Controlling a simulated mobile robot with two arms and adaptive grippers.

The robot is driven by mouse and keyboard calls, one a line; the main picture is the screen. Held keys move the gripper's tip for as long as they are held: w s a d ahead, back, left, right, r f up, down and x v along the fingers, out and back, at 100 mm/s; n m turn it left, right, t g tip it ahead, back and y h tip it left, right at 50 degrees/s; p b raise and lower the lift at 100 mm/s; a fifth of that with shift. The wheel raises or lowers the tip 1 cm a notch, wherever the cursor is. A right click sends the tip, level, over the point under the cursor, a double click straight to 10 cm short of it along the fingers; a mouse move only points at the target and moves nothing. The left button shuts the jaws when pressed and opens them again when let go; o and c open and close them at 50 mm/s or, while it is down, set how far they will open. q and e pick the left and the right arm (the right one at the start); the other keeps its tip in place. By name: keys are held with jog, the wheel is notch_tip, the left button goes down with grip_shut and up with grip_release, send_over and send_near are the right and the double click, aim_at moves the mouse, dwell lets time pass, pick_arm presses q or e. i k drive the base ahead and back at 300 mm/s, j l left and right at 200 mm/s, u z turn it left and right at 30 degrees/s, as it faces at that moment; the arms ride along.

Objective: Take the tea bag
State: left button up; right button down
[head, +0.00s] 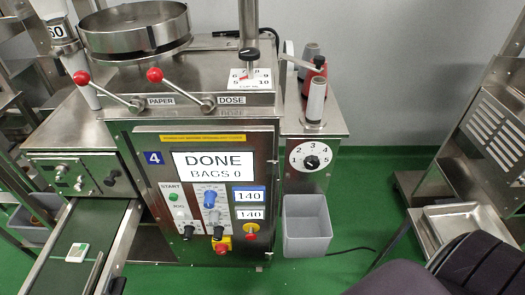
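A small white tea bag (77,252) with a green mark lies flat on the dark green belt of the outfeed chute (84,228) at the lower left in the head view. Nothing is touching it from above, and it lies between the chute's metal side rails.
The steel packing machine (140,190) stands right of the chute; its display (213,163) reads DONE, BAGS 0. Two red-knobbed levers (155,75) stick out on top. A steel tray (458,222) stands farther right. Dark shapes fill the lower right corner.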

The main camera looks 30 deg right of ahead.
aim_at(77, 254)
jog(key=z, duration=0.45)
jog(key=u, duration=1.3)
